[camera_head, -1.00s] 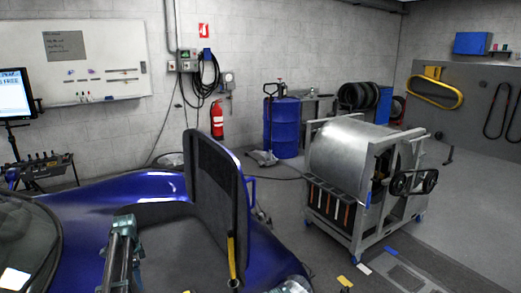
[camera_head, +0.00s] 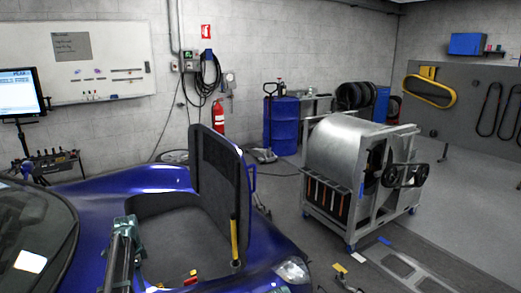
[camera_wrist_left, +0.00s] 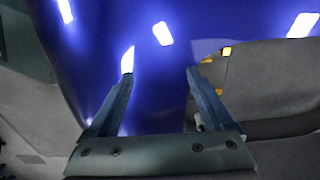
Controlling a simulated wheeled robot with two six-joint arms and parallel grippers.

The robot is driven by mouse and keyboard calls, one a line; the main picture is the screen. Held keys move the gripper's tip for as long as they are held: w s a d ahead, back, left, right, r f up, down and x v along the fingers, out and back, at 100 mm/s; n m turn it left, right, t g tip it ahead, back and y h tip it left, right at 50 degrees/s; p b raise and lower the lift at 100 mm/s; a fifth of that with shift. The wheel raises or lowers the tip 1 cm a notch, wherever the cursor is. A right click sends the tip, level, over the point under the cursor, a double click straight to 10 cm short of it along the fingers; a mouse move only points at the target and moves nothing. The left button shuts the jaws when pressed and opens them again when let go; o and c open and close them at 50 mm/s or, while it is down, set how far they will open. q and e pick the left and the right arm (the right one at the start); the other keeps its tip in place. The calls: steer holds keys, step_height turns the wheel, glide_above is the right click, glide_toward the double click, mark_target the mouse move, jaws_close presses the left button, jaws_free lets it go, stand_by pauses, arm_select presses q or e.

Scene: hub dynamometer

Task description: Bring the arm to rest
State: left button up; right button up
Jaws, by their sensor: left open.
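My left arm comes up from the bottom edge in the head view, and its left gripper (camera_head: 125,225) is over the front of the blue car (camera_head: 100,205). In the left wrist view the two fingers of the left gripper (camera_wrist_left: 159,68) stand wide apart with nothing between them. Glossy blue bodywork (camera_wrist_left: 150,95) lies beyond the fingers, with grey lining on the right. I cannot tell the exact gap between fingertips and bodywork. My right gripper cannot be made out.
The car's raised dark panel (camera_head: 220,185) stands to the right of my left gripper, with a yellow strut (camera_head: 234,240). A wheeled metal drum rig (camera_head: 355,165) stands further right. A monitor (camera_head: 18,92) is at the left. Floor between car and rig is open.

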arm_select(q)
steer(key=s+d+n, duration=0.1)
steer(key=s+d, duration=0.1)
steer(key=d, duration=0.2)
steer(key=s+d+n, duration=0.2)
steer(key=s+d, duration=0.1)
steer(key=d, duration=0.2)
steer(key=s+d+n, duration=0.1)
steer(key=s+d, duration=0.2)
steer(key=d, duration=0.1)
steer(key=shift+d+f+n, duration=0.1)
steer(key=shift+d+n, duration=0.15)
steer(key=shift+n, duration=0.15)
steer(key=s+d+n, duration=0.7)
steer(key=s+d, duration=0.5)
steer(key=s, duration=0.1)
steer(key=s+d+f+m+y+b, duration=0.1)
steer(key=s+d+f+m+b, duration=0.4)
steer(key=d+f+b, duration=0.6)
arm_select(e)
step_height(320, 180, down, 11)
arm_select(q)
step_height(320, 180, up, 17)
steer(key=n+p, duration=0.1)
steer(key=p, duration=1.6)
steer(key=shift+s, duration=0.15)
arm_select(e)
step_height(320, 180, up, 17)
steer(key=shift+w, duration=0.25)
steer(key=shift+f, duration=0.1)
